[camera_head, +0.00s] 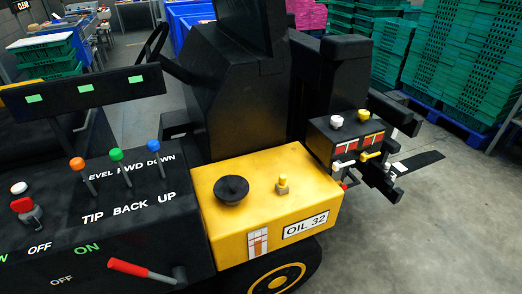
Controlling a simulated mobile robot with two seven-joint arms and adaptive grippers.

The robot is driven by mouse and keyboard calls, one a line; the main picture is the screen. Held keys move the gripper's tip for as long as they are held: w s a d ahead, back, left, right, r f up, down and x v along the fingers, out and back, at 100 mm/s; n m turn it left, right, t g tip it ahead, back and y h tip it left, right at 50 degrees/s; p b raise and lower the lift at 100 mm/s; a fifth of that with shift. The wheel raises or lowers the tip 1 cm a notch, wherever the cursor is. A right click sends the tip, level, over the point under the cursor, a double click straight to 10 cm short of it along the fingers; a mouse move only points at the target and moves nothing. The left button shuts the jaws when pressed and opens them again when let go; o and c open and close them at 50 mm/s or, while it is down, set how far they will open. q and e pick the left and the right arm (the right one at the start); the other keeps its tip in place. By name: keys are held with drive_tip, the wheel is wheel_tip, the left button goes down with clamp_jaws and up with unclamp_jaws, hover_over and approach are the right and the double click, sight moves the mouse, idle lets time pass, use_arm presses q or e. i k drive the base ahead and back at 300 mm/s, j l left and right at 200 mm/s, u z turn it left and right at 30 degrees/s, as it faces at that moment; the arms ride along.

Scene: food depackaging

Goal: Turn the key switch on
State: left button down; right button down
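A red-topped key-like switch (24,208) on a metal stem stands at the left edge of the black control panel (190,235). A white OFF label (40,248) is printed just below it. A green ON label (87,248) is to the right, with another OFF label (61,280) lower down. A lever with a red handle (128,268) reaches leftward from a dark pivot near the panel's front edge. I cannot tell from the labels which position either control is in. Neither of my grippers can be made out in this view.
Orange (77,164), green (116,155) and blue (153,146) knobbed levers rise behind the switch. A white knob (18,188) is close behind it. Clear floor (445,215) lies at far right.

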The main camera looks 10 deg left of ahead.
sight(31, 218)
drive_tip(key=u, duration=2)
